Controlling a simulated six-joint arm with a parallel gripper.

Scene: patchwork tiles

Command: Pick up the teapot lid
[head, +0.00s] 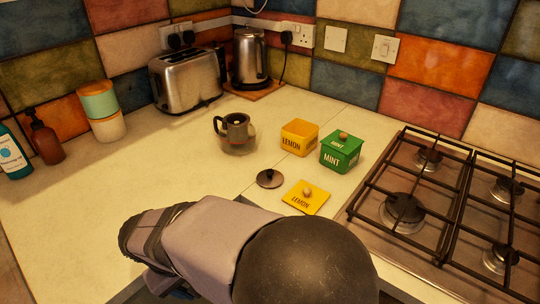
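The teapot lid (269,179) is a small dark disc with a knob on top, lying on the pale worktop just below and to the right of the teapot. The teapot (237,135) has a clear lower body, a dark upper part and a dark handle on its left; it stands upright with its top uncovered. My arm fills the bottom middle of the head view, nearer the camera than the lid. My gripper cannot be made out; no fingers show.
An open yellow lemon box (299,138) and a lidded green mint box (341,152) stand right of the teapot. The yellow lemon lid (306,198) lies close to the teapot lid. A gas hob (362,206) is at right. A toaster (187,80) and kettle (251,60) stand behind.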

